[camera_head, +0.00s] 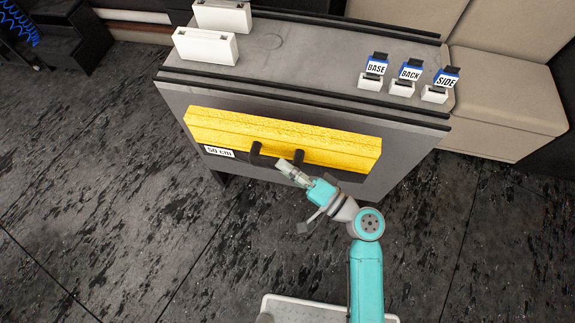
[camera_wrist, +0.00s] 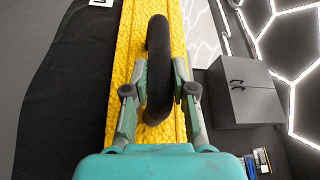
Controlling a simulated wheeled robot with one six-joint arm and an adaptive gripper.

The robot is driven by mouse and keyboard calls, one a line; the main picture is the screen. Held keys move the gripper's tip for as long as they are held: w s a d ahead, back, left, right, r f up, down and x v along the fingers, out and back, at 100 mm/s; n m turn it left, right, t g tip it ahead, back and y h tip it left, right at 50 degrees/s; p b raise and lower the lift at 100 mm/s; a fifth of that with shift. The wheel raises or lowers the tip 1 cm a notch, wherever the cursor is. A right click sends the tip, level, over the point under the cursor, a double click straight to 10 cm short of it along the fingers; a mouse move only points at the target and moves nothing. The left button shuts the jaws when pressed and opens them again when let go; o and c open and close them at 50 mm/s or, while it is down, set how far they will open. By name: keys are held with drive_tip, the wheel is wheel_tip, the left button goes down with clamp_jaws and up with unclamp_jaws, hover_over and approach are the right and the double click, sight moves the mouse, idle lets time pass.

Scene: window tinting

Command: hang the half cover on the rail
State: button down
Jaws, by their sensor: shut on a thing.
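The half cover (camera_head: 285,138) is a long yellow, rough-surfaced block with a black handle. It lies along the front face of the grey table, above a "50 cm" label (camera_head: 219,152); I cannot tell whether it touches the face. My gripper (camera_head: 285,165) is shut on the black handle, which shows between the fingers in the wrist view (camera_wrist: 158,60). The yellow surface (camera_wrist: 125,60) runs behind the fingers there. Black rails (camera_head: 300,98) run along the table's front edge, above the cover. I cannot tell which one is the named rail.
White blocks (camera_head: 205,46) stand at the table's left. Small holders labelled BASE, BACK and SIDE (camera_head: 404,88) stand at its right. A beige sofa (camera_head: 510,90) is beyond the right end. A dark cabinet (camera_wrist: 245,92) shows in the wrist view. The dark floor (camera_head: 120,190) is open at left.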

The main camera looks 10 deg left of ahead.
drive_tip(key=shift+w+d, duration=0.1)
drive_tip(key=shift+d, duration=0.35)
drive_tip(key=w+f, duration=0.3)
drive_tip(key=w, duration=0.8)
drive_tip(key=shift+w+d, duration=0.2)
drive_tip(key=shift+w, duration=0.15)
idle(1.3)
drive_tip(key=c, duration=0.9)
unclamp_jaws()
drive_tip(key=shift+f, duration=0.1)
